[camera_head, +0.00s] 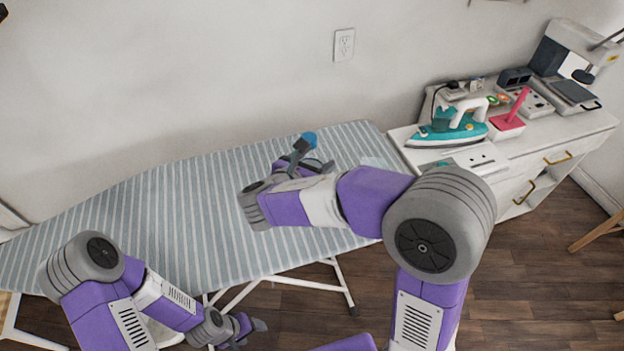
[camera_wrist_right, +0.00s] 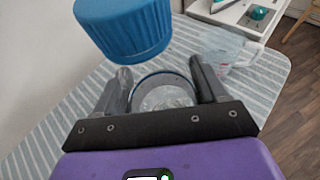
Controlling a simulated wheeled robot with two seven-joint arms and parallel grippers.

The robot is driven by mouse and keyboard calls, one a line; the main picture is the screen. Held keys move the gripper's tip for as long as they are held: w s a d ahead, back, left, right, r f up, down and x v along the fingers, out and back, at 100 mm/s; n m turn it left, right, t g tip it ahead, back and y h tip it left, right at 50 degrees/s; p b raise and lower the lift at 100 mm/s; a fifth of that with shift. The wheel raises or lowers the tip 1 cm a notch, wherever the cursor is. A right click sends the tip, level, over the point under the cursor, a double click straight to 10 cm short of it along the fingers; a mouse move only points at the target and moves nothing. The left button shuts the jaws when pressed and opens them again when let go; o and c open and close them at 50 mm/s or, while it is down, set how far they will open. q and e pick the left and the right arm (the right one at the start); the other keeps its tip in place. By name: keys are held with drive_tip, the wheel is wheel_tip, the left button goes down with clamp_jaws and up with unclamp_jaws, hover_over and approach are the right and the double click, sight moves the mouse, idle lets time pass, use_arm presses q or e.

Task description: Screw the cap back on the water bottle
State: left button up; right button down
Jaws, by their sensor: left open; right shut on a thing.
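A ribbed blue cap (camera_wrist_right: 125,25) fills the upper left of the right wrist view. It also shows as a small blue spot above my right gripper in the head view (camera_head: 309,139). My right gripper (camera_head: 303,158) is over the ironing board, shut on a round, clear thing with a dark rim (camera_wrist_right: 163,92); this looks like the water bottle, mostly hidden by my gripper. I cannot tell whether the cap is seated on it or only above it. My left gripper (camera_head: 250,330) is open and empty, low in front of the board, well away from the cap.
The striped ironing board (camera_head: 160,205) has wide bare room at left. A clear jug (camera_wrist_right: 228,52) stands on it to the right in the wrist view. A teal iron (camera_head: 447,128) and a pink-and-red holder (camera_head: 510,115) stand on the white cabinet (camera_head: 535,150) at right.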

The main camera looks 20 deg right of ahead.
drive_tip(key=shift+r, duration=0.1)
drive_tip(key=shift+f+b, duration=0.95)
drive_tip(key=shift+f, duration=1.6)
drive_tip(key=shift+f, duration=0.15)
drive_tip(key=shift+c, duration=0.2)
unclamp_jaws()
